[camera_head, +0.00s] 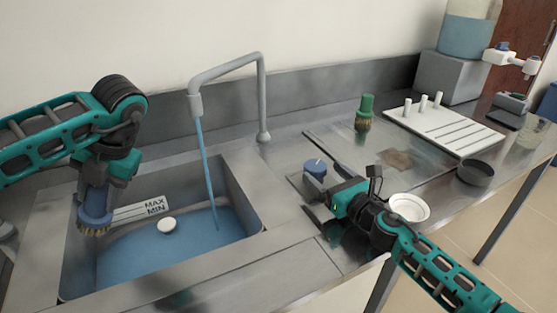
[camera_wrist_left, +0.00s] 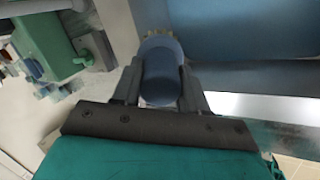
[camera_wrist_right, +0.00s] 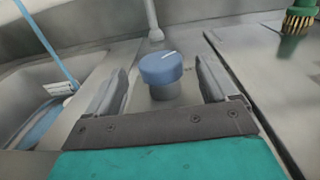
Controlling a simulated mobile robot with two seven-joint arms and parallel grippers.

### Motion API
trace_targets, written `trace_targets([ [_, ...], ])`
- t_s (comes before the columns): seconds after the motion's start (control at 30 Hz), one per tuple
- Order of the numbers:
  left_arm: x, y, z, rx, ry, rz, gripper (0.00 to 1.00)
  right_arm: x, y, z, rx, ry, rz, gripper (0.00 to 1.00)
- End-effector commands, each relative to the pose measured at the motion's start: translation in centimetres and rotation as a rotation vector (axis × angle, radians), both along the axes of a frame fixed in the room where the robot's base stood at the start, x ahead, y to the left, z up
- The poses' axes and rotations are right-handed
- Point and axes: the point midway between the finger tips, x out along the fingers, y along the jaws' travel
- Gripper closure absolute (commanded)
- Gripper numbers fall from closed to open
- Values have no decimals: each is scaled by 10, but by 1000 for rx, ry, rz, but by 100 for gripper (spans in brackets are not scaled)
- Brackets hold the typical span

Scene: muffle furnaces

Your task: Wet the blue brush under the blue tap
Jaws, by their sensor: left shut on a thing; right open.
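The blue brush (camera_head: 96,208) is held by my left gripper (camera_head: 98,190) over the left part of the sink, bristles down. In the left wrist view the brush (camera_wrist_left: 161,75) sits between the closed fingers. The grey tap (camera_head: 228,75) pours a blue stream (camera_head: 207,170) into the sink, to the right of the brush and apart from it. A blue knob (camera_head: 315,168) stands on the counter right of the sink. My right gripper (camera_head: 328,203) is open beside it; in the right wrist view the knob (camera_wrist_right: 161,70) lies between and ahead of the fingers, apart from them.
The sink (camera_head: 262,215) holds blue water, a white round plug and a MAX/MIN label. A green brush (camera_head: 364,112), a white rack (camera_head: 445,128), a white dish (camera_head: 409,207) and a dark bowl (camera_head: 475,173) stand to the right.

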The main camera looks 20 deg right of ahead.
Motion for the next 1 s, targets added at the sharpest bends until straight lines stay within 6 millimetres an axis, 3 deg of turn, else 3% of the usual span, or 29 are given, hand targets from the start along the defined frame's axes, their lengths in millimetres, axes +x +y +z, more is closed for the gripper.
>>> trace_targets([
  [0.2, 0, 0, 1, 0, 0, 0, 81, 36, 7, 1, 2, -2, 0, 14],
  [0.4, 0, 0, -1, 0, 0, 0, 81, 56, 11, 0, 2, -1, 1, 14],
  [0.83, 0, 0, -1, 0, -1, 0, 82, 63, 12, 0, 1, 0, 1, 14],
  [1.0, 0, 0, -1, 0, -1, 0, 82, 63, 12, 0, 1, 0, 1, 30],
])
